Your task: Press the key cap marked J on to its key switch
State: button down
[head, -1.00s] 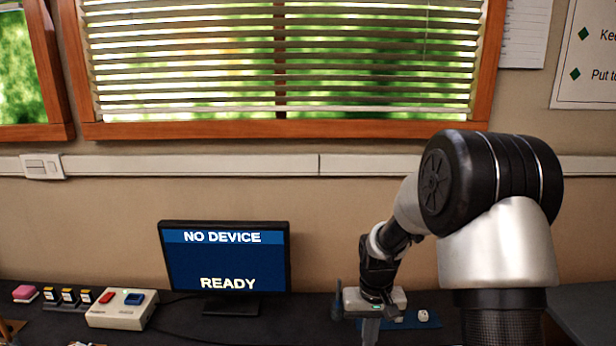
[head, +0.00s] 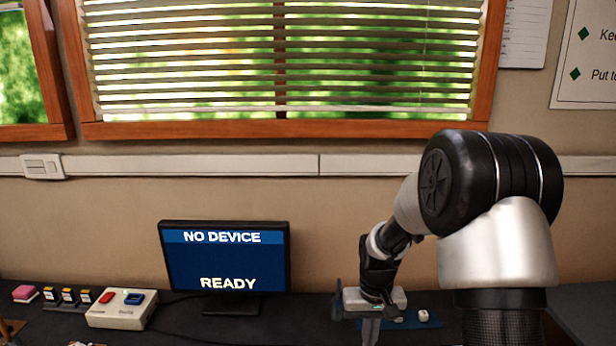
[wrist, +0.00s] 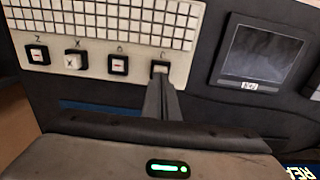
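In the wrist view a pale board (wrist: 190,40) carries a grid of keys and, below it, a row of black-framed square key positions with light tops. Z and X show at the left end; I cannot read a J. My gripper (wrist: 160,82) has its fingers close together, with the tips at the rightmost position (wrist: 160,67), partly covering it. I cannot tell whether they touch it or hold a cap. In the head view my gripper (head: 371,328) points down at the bench, and a small white cube-like piece (head: 423,315) sits on a blue mat (head: 434,320) to its right.
A monitor (head: 224,262) reading NO DEVICE and READY stands left of my gripper. A dark square panel (wrist: 262,55) lies right of the board.

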jog(key=shift+f+b, duration=0.6)
jog(key=shift+f, duration=0.3)
jog(key=shift+r, duration=0.1)
dwell(0.4)
jog(key=shift+r+p, duration=2.45)
jog(key=shift+r, duration=1)
jog(key=s+r+t+p, duration=0.2)
jog(key=s+r, duration=0.3)
jog(key=r, duration=0.6)
jog(key=s+r+t+p, duration=0.15)
jog(key=s+r, duration=0.35)
jog(key=r, duration=0.6)
jog(key=s+r+t+p, duration=0.2)
jog(key=s+r, duration=0.6)
jog(key=s, duration=0.5)
jog(key=shift+p, duration=0.55)
